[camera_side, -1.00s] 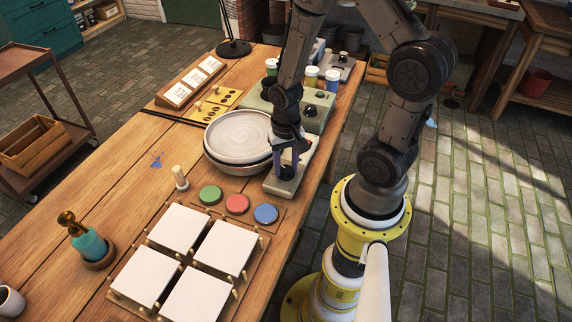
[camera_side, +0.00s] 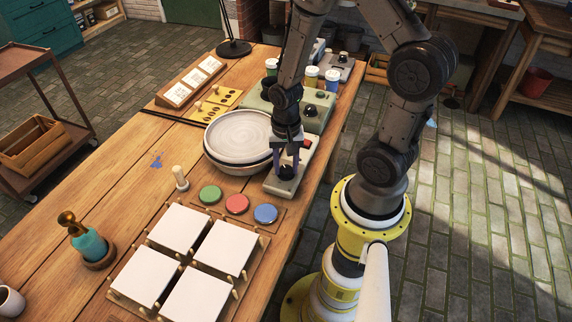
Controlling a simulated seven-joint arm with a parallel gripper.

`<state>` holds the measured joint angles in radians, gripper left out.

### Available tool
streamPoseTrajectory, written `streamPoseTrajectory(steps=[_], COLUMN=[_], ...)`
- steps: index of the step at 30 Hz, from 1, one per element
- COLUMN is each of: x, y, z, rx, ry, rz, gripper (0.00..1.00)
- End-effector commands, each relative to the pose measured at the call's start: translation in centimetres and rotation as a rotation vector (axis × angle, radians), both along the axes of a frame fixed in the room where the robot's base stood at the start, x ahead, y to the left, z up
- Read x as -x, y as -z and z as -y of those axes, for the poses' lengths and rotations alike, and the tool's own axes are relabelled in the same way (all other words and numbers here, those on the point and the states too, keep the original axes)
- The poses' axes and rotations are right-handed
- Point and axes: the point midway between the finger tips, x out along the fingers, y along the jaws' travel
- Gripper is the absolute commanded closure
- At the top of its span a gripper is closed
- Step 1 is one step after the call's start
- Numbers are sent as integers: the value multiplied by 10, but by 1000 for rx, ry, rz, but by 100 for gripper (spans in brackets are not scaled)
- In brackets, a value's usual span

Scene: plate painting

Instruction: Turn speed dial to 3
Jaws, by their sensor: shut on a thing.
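The control box (camera_side: 281,186) is a pale grey block beside the round turntable, with a dark dial (camera_side: 285,172) on its top and a red button (camera_side: 305,144) farther back. My gripper (camera_side: 285,168) points down over the box, and its fingers are shut on the dial, one on each side. The fingers partly hide the dial, and its markings are too small to read. The turntable (camera_side: 236,133) is a round grey disc in a basin, just left of my gripper.
Red (camera_side: 237,204), green (camera_side: 210,195) and blue (camera_side: 265,213) round pads lie in front of the box. Several white tiles (camera_side: 180,229) sit on a pegged board nearer the front. A green box with knobs (camera_side: 318,112) and small paint jars (camera_side: 331,80) stand behind.

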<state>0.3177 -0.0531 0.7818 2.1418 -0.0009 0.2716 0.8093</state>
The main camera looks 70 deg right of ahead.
Motion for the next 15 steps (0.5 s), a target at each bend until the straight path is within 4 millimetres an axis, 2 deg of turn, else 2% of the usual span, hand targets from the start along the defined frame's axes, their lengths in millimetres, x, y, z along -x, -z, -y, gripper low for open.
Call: streamPoseTrajectory(steps=[2, 3, 7, 15], x=[-1, -1, -1, 0], y=[-1, -1, -1, -1], z=[0, 0, 0, 0], rx=[1, 1, 0, 0], ry=[5, 5, 4, 2], rz=[4, 4, 2, 1], gripper=[100, 49, 26, 26])
